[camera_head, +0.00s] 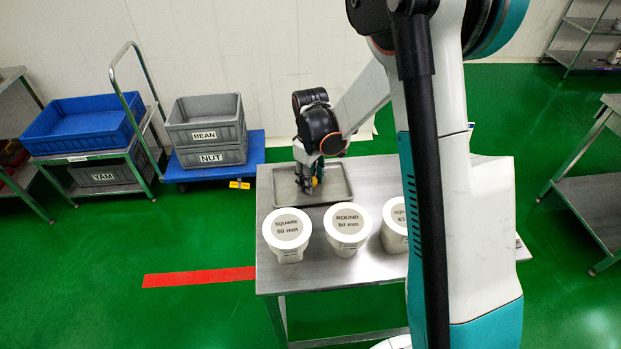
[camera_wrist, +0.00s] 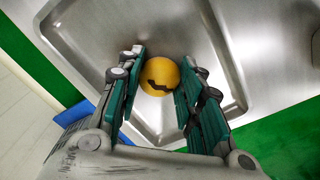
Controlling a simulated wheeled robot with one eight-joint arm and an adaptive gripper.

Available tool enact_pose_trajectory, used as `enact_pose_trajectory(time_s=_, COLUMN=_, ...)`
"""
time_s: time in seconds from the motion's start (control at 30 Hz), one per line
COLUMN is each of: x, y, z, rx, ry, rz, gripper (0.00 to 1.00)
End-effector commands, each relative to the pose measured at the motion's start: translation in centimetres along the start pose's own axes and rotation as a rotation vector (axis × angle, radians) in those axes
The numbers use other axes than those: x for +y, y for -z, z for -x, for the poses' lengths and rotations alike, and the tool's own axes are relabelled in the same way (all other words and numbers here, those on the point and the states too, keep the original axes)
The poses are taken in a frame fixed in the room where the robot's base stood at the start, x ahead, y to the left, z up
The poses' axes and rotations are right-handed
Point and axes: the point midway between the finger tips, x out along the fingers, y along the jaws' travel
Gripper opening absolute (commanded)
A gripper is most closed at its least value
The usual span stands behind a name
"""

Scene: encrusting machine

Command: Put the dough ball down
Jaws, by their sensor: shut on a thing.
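The dough ball (camera_wrist: 160,76) is yellow-orange with a dark jagged mark, and it sits between the two fingers of my gripper (camera_wrist: 157,85) in the wrist view. My gripper is shut on it. The tray's inside floor and raised rim also show in the wrist view (camera_wrist: 215,30). I cannot tell whether the ball touches the tray floor.
White lidded tubs marked SQUARE 60 mm (camera_head: 287,240) and ROUND (camera_head: 347,236) stand along the front of the steel table (camera_head: 330,274), beside a third partly hidden tub (camera_head: 395,230). Grey BEAN and NUT crates (camera_head: 207,130) stand on a blue cart to the left. The tray looks otherwise empty.

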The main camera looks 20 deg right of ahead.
Motion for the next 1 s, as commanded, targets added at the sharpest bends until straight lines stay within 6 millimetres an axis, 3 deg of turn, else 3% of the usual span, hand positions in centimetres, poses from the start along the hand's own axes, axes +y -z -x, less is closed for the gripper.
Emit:
enact_pose_trajectory(time_s=0.13, x=0.0, y=0.0, z=-0.4, rx=0.0, ry=0.0, rz=0.0, gripper=0.2)
enact_pose_trajectory(time_s=0.17, x=0.0, y=0.0, z=-0.3, rx=0.0, ry=0.0, rz=0.0, gripper=0.4)
enact_pose_trajectory(time_s=0.23, x=0.0, y=0.0, z=-0.3, rx=0.0, ry=0.0, rz=0.0, gripper=0.54)
enact_pose_trajectory(time_s=0.67, x=0.0, y=0.0, z=0.3, rx=0.0, ry=0.0, rz=0.0, gripper=0.54)
enact_pose_trajectory(time_s=1.0, x=0.0, y=0.0, z=6.7, rx=0.0, ry=0.0, rz=0.0, gripper=0.54)
